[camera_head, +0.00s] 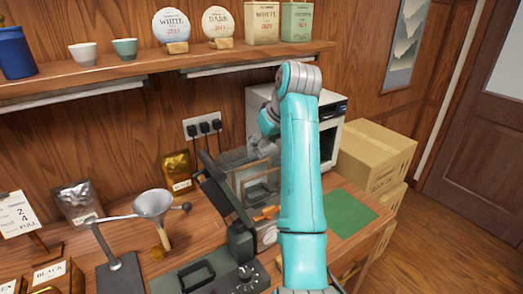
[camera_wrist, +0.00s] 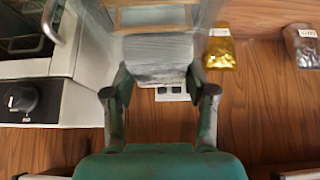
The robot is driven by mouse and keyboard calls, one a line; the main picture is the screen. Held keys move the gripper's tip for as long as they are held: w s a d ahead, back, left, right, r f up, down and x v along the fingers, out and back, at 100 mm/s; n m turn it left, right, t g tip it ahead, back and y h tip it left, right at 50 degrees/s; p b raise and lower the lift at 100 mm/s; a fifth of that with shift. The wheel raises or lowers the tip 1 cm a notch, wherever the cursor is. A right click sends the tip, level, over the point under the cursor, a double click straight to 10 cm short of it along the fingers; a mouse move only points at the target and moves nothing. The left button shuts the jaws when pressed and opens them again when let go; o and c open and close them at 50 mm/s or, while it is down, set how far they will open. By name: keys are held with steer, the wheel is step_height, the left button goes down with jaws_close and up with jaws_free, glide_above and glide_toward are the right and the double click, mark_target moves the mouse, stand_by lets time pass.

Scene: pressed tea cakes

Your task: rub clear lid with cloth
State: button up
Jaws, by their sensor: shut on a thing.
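My gripper (camera_wrist: 158,82) shows in the wrist view with a finger on each side of a folded grey cloth (camera_wrist: 157,52). It is shut on the cloth, which shows darker smudges along its near edge. In the head view the clear lid (camera_head: 246,180) stands raised on the green machine (camera_head: 241,242), left of my arm. A see-through panel edge lies beyond the cloth in the wrist view. I cannot tell whether the cloth touches the lid. My arm hides much of this area in the head view.
A metal funnel (camera_head: 153,203) stands left of the machine. A gold pouch (camera_head: 176,170) is by the wall. A green mat (camera_head: 350,213) lies clear at right.

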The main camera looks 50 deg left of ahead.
steer(key=shift+r, duration=1.05)
